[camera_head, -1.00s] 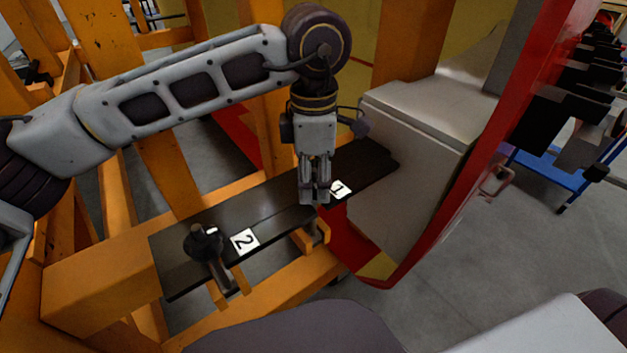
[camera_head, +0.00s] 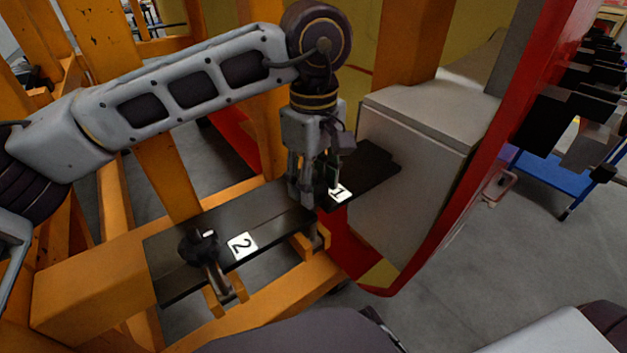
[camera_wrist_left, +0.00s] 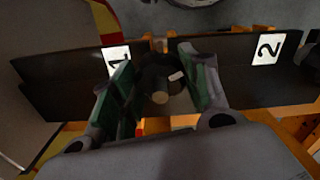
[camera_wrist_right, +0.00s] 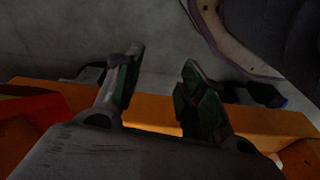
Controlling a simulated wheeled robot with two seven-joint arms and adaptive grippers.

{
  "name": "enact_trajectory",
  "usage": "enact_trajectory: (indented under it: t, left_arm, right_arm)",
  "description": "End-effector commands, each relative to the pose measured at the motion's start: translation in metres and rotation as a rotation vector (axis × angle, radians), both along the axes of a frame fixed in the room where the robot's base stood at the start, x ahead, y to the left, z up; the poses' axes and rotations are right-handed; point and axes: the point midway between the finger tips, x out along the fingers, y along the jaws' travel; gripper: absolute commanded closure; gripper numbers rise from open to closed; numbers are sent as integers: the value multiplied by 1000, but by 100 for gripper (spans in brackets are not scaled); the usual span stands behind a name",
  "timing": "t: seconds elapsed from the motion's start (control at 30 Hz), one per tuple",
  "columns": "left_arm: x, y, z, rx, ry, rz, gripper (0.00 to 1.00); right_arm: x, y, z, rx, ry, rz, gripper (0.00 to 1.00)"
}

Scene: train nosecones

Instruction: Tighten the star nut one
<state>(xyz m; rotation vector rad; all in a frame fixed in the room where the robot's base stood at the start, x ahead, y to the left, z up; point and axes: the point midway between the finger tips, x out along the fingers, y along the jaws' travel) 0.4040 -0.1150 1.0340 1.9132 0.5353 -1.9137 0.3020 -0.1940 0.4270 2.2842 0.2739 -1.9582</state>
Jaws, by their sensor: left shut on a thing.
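Star nut one is a dark knob (camera_wrist_left: 160,82) beside the white label 1 (camera_wrist_left: 116,60) in the left wrist view. My left gripper (camera_wrist_left: 158,90) is around it, its green pads on both sides, shut on it. In the head view my left gripper (camera_head: 312,198) points down at the black plate next to label 1 (camera_head: 339,193), and it hides the nut. A second star nut (camera_head: 199,245) stands by label 2 (camera_head: 242,245), apart from my grippers. My right gripper (camera_wrist_right: 155,95) is open and empty in the right wrist view.
The black plate (camera_head: 270,212) lies along an orange frame (camera_head: 95,290). A pale box (camera_head: 415,150) and a red curved edge (camera_head: 455,220) stand to the right. A blue cart (camera_head: 545,180) is farther right. Grey floor lies open at lower right.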

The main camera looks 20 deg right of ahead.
Motion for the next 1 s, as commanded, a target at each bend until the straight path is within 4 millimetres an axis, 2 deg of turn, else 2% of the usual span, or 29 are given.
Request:
enact_trajectory:
  t: [0.4, 0.97, 1.0]
  left_arm:
    - [0, 0, 1, -3, -2, -212, 79]
    - [0, 0, 1, -2, -1, -247, 79]
    - [0, 0, 1, -2, -1, -247, 51]
  right_arm:
    - [-2, 2, 10, 4, 3, 1, 60]
    - [0, 3, 10, 6, 1, 1, 60]
    - [0, 3, 10, 6, 1, 1, 60]
